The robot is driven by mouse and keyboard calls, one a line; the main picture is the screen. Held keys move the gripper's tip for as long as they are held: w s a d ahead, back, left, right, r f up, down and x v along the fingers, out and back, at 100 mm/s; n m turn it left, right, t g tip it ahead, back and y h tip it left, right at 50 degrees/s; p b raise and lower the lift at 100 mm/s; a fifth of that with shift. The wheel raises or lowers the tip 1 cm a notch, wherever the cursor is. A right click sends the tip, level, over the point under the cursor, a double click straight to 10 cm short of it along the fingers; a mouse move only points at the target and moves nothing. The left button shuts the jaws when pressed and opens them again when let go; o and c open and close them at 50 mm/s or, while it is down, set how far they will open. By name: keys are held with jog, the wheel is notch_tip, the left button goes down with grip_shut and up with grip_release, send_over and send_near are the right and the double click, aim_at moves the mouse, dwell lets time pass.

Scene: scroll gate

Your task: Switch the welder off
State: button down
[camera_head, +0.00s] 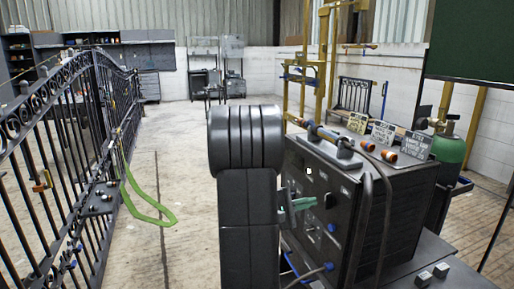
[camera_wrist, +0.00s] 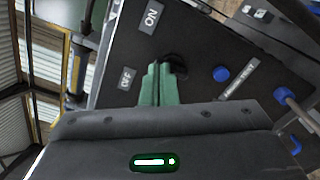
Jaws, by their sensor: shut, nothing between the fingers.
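The welder (camera_head: 345,225) is a dark box on the right in the head view, its front panel facing my arm. In the wrist view the panel (camera_wrist: 205,35) fills the upper middle, with a white ON label (camera_wrist: 151,18) at the top and a white OFF label (camera_wrist: 127,78) lower left. My gripper (camera_wrist: 158,70) has green fingers, shut together and empty, close to the panel beside a dark round switch (camera_wrist: 177,64). Whether they touch it I cannot tell. The switch's setting is unclear. In the head view my gripper (camera_head: 301,204) points at the panel.
A blue connector (camera_wrist: 221,74) sits right of the switch, with a cable plug (camera_wrist: 285,94) beyond.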

aim_at(328, 201)
jog(key=shift+p, duration=0.7)
jog(key=shift+w+d+f+p, duration=0.1)
jog(key=shift+d+f+p, duration=0.3)
jog(key=shift+d+p, duration=0.65)
jog(key=shift+d+f+p, duration=0.4)
jog(key=shift+d+p, duration=0.65)
jog(key=shift+d, duration=0.05)
jog(key=shift+w+d+f+p, duration=0.1)
jog(key=shift+d+f+p, duration=0.3)
jog(key=shift+d+p, duration=0.65)
jog(key=shift+w+a+f+b, duration=0.1)
jog(key=shift+w+a+b, duration=0.15)
jog(key=shift+w+b, duration=0.25)
jog(key=shift+w+a+r+b, duration=0.1)
jog(key=shift+w+r+b, duration=0.25)
jog(key=shift+b, duration=1.05)
jog(key=shift+w+a+r+b, duration=0.15)
jog(key=shift+r+b, duration=0.4)
jog(key=shift+b, duration=0.85)
jog(key=shift+s+d+r, duration=0.15)
